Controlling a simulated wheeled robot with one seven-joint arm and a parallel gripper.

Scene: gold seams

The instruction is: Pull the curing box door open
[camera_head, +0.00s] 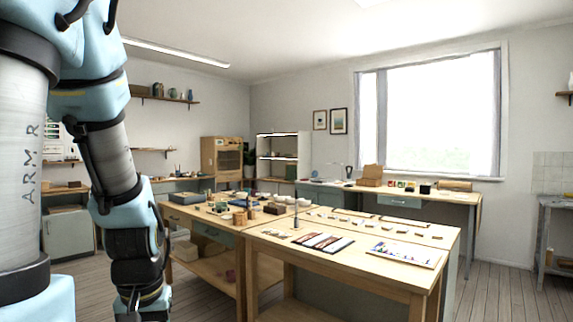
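A wooden cabinet (208,146) with a darker panelled front stands against the back wall, left of centre; it looks like the curing box. Its door (229,160) appears shut, but it is too small and far to be sure, and I cannot make out a handle. My arm comes down the left side of the view, well in front of the cabinet and apart from it. The arm runs out of the bottom edge, and my gripper's fingers are not in view.
A long wooden workbench (384,279) with tools, bowls and sheets fills the middle, between me and the cabinet. A side table (461,196) stands under the window. A grey-green low cabinet (67,234) is at the left. Bare plank floor (497,292) shows at the right.

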